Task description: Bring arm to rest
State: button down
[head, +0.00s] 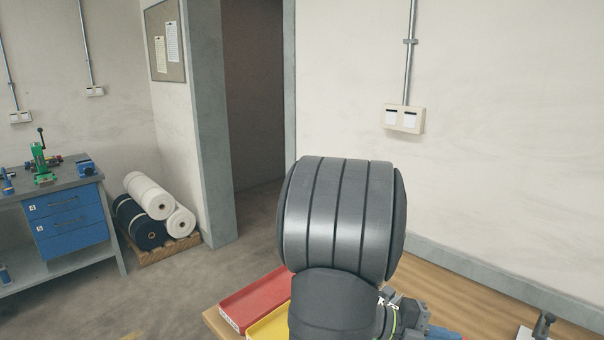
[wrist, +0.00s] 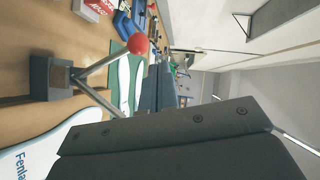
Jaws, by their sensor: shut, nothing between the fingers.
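My arm rises large in the middle of the head view, its dark ribbed joint blocking much of the table. My gripper (wrist: 163,84) shows in the wrist view as grey-blue fingers beyond a large dark housing; they are shut and empty. In the head view only part of the wrist hardware shows at the bottom, and the fingertips cannot be made out. The wrist view lies on its side and looks along the wooden table. The gripper appears clear of the things on it.
A red ball-topped lever (wrist: 137,43) on a dark fixture (wrist: 52,78) is near the gripper in the wrist view. Red (head: 255,298) and yellow (head: 270,327) trays sit at the table edge.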

jog(key=s+a+f+m+h, duration=0.2)
jog(key=s+a, duration=0.3)
jog(key=shift+f+m, duration=0.3)
jog(key=shift+m, duration=0.1)
jog(key=shift+s, duration=0.1)
jog(key=shift+d+r, duration=0.1)
dwell(0.5)
jog(key=w+d+r+n+y, duration=0.2)
jog(key=w+d+r, duration=0.1)
jog(key=w, duration=0.1)
jog(key=shift+w+d+r+n, duration=0.2)
jog(key=shift+w+d+n, duration=0.1)
jog(key=shift+d+n, duration=0.1)
dwell(0.5)
